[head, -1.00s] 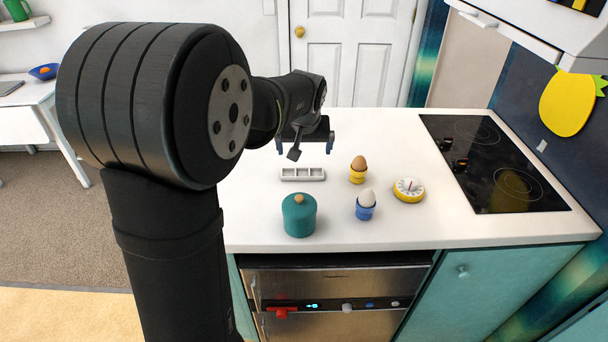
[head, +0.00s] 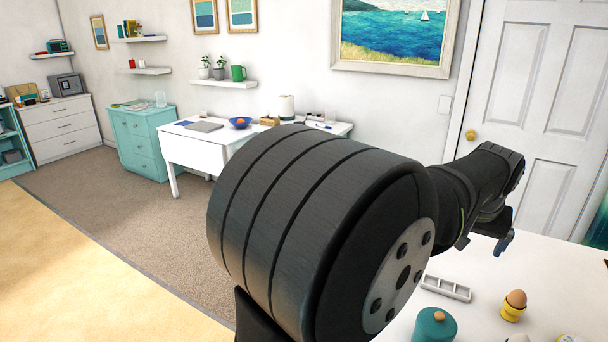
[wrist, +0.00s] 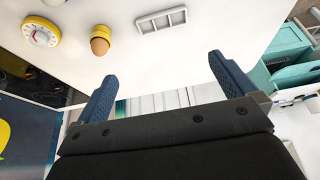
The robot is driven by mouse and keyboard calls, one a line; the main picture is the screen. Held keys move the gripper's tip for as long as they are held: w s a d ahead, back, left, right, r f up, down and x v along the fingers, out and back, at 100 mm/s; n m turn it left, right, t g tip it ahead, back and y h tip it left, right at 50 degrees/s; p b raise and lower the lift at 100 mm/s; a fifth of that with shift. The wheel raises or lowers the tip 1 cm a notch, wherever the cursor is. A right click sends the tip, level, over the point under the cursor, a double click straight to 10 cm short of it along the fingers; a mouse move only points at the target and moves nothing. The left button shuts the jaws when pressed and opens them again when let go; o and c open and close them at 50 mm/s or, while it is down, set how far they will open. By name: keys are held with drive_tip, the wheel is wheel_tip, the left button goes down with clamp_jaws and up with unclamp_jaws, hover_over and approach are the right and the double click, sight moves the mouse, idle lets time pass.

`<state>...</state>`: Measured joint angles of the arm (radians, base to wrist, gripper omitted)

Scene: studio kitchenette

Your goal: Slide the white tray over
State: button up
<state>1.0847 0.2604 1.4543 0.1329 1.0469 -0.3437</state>
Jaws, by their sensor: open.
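The white tray (head: 446,288) is a small, shallow rectangular tray with several compartments. It lies on the white counter, left of an egg in a yellow cup. In the wrist view the tray (wrist: 161,20) shows at the top middle, and its compartments look empty. My gripper (wrist: 158,75) is open, with its two blue fingers spread apart and nothing between them. The tray lies beyond the fingertips, apart from them. In the head view only part of my gripper (head: 503,243) shows, above the counter and behind the tray.
A brown egg (head: 516,299) sits in a yellow cup (head: 511,312). A teal lidded pot (head: 433,326) stands close in front of the tray. A yellow-rimmed dial timer (wrist: 40,32) is farther along the counter. White counter (head: 540,265) is clear behind the tray.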

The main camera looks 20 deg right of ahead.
sight(447, 289)
drive_tip(key=shift+f, duration=0.15)
drive_tip(key=c, duration=0.4)
drive_tip(key=shift+g+y, duration=0.3)
drive_tip(key=x, duration=0.4)
drive_tip(key=w+x, duration=0.1)
drive_tip(key=x, duration=0.3)
drive_tip(key=d+x, duration=0.1)
drive_tip(key=x, duration=0.3)
drive_tip(key=shift+w, duration=0.25)
clamp_jaws()
drive_tip(key=x, duration=0.9)
drive_tip(key=shift+w+d+f, duration=0.2)
drive_tip(key=shift+d+f, duration=0.05)
drive_tip(key=shift+f, duration=0.1)
drive_tip(key=shift+s+a, duration=1.3)
